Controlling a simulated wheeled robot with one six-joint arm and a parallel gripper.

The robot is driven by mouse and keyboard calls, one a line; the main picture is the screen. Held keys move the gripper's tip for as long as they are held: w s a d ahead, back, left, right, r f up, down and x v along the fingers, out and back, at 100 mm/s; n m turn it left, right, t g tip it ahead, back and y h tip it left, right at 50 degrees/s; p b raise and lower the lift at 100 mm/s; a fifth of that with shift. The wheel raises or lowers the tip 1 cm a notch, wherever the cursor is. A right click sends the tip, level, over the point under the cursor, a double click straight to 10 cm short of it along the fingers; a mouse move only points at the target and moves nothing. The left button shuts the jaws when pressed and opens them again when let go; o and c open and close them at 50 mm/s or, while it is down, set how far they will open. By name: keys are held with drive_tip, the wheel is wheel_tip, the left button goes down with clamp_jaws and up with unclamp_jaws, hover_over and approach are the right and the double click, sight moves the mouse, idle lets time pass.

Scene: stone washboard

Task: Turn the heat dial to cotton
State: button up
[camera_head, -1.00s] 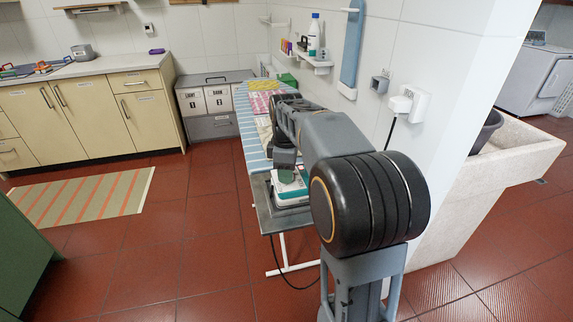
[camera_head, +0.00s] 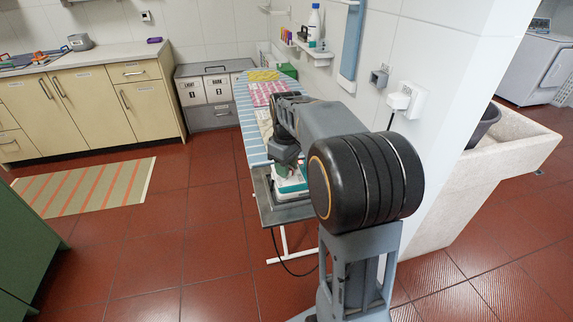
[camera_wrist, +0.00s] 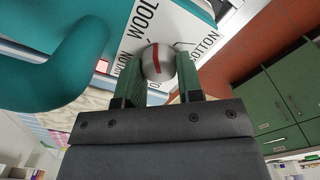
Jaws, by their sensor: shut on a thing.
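The heat dial (camera_wrist: 157,62) is a small silver knob with a red stripe, on the white top of the teal iron (camera_wrist: 92,60). The stripe runs about up and down in the wrist view. Printed words surround the dial: WOOL above, NYLON at lower left and COTTON (camera_wrist: 204,46) at right. My gripper (camera_wrist: 158,70) is shut on the dial, with one green finger on each side. In the head view my gripper (camera_head: 288,160) is over the iron (camera_head: 291,186), which rests at the near end of the ironing board. My arm partly hides the iron there.
Folded cloths (camera_head: 264,93) lie on the blue-striped ironing board (camera_head: 250,134) beyond the iron. A wall outlet (camera_head: 404,99) and a stone sink (camera_head: 500,160) are at right. Red-tiled floor is open to the left, beside a striped mat (camera_head: 85,190).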

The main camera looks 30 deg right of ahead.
idle(0.3)
drive_tip(key=o, duration=0.9)
drive_tip(key=shift+r, duration=0.1)
wheel_tip(320, 180, up, 14)
drive_tip(key=p, duration=0.2)
drive_tip(key=shift+p, duration=0.35)
